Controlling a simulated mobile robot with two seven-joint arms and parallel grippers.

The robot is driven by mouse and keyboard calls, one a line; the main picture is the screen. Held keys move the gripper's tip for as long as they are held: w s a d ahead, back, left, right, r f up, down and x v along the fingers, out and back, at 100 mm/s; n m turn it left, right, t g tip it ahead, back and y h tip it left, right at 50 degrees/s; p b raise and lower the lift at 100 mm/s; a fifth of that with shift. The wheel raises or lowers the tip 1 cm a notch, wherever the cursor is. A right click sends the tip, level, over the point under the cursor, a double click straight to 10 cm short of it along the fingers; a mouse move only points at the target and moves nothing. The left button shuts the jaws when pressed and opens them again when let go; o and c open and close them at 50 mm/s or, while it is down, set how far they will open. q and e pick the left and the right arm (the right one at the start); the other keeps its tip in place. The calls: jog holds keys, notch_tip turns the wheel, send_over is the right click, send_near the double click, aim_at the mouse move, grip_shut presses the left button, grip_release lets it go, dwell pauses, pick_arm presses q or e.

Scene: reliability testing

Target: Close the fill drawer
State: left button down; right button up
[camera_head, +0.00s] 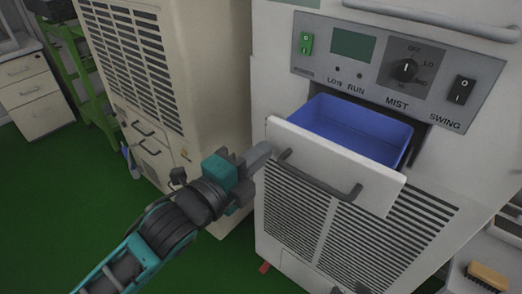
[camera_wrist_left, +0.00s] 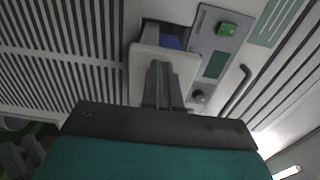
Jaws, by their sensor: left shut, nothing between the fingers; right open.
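The fill drawer (camera_head: 330,165) is pulled out of the white machine, with its blue bin (camera_head: 350,125) showing behind a white front panel. A dark bar handle (camera_head: 318,176) runs across the front. My left gripper (camera_head: 262,152) is shut and empty, with its fingertips by the left end of the drawer front; I cannot tell if they touch it. In the left wrist view the shut fingers (camera_wrist_left: 160,75) lie in front of the white drawer front (camera_wrist_left: 142,65), with a bit of blue bin (camera_wrist_left: 172,42) beyond. My right gripper is not in view.
A control panel (camera_head: 395,75) with switches and a knob sits above the drawer, and a vent grille (camera_head: 350,235) below it. A beige cabinet (camera_head: 200,70) stands close on the left. A brush (camera_head: 488,276) lies at the lower right. Green floor is open at lower left.

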pick_arm(q)
jog(key=shift+w+d, duration=0.25)
jog(key=shift+w, duration=0.1)
